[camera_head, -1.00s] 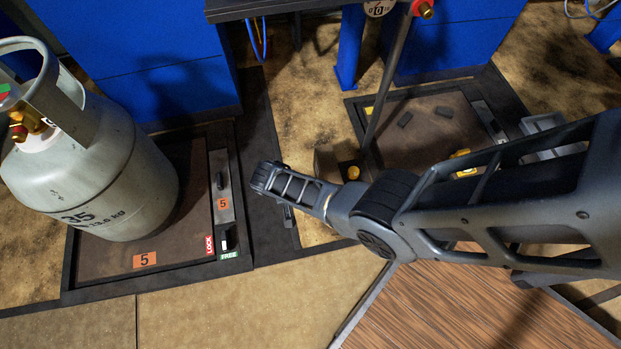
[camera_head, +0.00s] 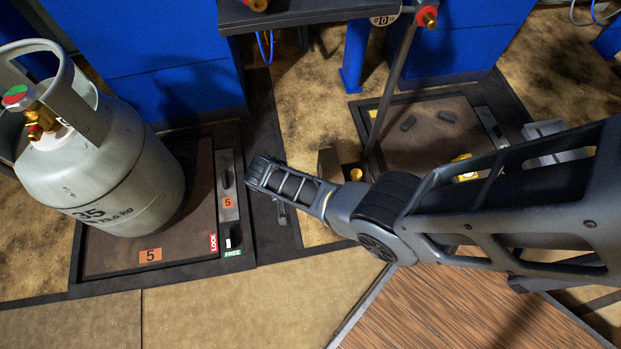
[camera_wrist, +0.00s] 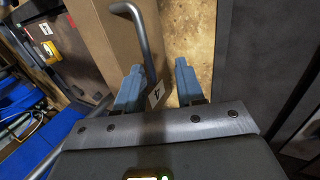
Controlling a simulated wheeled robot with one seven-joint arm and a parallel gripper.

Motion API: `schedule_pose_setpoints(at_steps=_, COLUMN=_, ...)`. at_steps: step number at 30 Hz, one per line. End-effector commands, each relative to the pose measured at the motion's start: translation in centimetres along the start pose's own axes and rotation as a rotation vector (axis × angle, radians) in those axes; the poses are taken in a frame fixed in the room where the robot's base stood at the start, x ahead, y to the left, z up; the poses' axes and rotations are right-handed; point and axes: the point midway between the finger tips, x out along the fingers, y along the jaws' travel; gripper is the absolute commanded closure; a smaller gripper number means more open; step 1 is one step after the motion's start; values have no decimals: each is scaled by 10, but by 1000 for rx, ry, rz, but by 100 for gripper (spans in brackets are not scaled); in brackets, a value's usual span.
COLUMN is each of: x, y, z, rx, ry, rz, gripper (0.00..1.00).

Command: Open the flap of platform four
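No flap of platform four can be made out clearly there.
Platform five (camera_head: 120,262) on the left bears a large grey gas cylinder (camera_head: 105,165). Another platform (camera_head: 470,102) with small dark pieces lies at the right. Blue cabinets (camera_head: 165,95) stand behind. Bare floor (camera_head: 210,310) lies in front.

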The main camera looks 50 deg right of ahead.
Motion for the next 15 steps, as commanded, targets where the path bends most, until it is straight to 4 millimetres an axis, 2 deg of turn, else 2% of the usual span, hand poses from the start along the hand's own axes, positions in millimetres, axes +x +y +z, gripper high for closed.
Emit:
schedule_pose_setpoints(at_steps=1, x=-13, y=2, z=1, rx=-1, ry=0, rz=1, gripper=62)
schedule_pose_setpoints(at_steps=6, x=-32, y=2, z=1, rx=-1, ry=-2, rz=3, gripper=62)
schedule_pose_setpoints(at_steps=15, x=-38, y=1, z=1, rx=-1, ry=-3, rz=4, gripper=62)
